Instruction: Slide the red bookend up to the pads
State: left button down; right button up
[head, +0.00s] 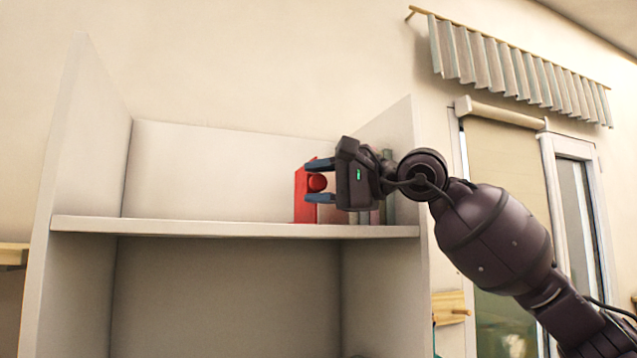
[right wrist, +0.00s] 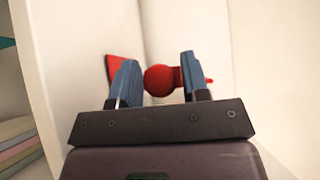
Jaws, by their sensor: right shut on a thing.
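The red bookend (head: 301,196) stands upright on the white shelf, toward its right part. Its round red knob (head: 317,183) also shows in the right wrist view (right wrist: 160,80), between the blue fingers. My right gripper (head: 319,182) is shut on the knob. The pads (head: 389,207) stand at the right end of the shelf, mostly hidden behind my gripper. In the right wrist view, coloured edges that look like pads (right wrist: 22,150) show at the lower left. I cannot tell the exact gap between bookend and pads. My left gripper is not in view.
The shelf board (head: 200,228) is bare from the left side wall (head: 85,140) to the bookend. The right side wall (head: 400,130) bounds the shelf beyond the pads. A window with a curtain (head: 500,65) is at the right.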

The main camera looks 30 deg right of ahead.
grip_shut()
jog(key=d+b, duration=0.1)
jog(key=d, duration=0.1)
jog(key=s+d+b, duration=0.1)
jog(key=d, duration=0.2)
jog(key=shift+s+a, duration=0.1)
jog(key=o, duration=1)
grip_release()
jog(key=shift+c, duration=0.2)
jog(key=shift+r, duration=0.1)
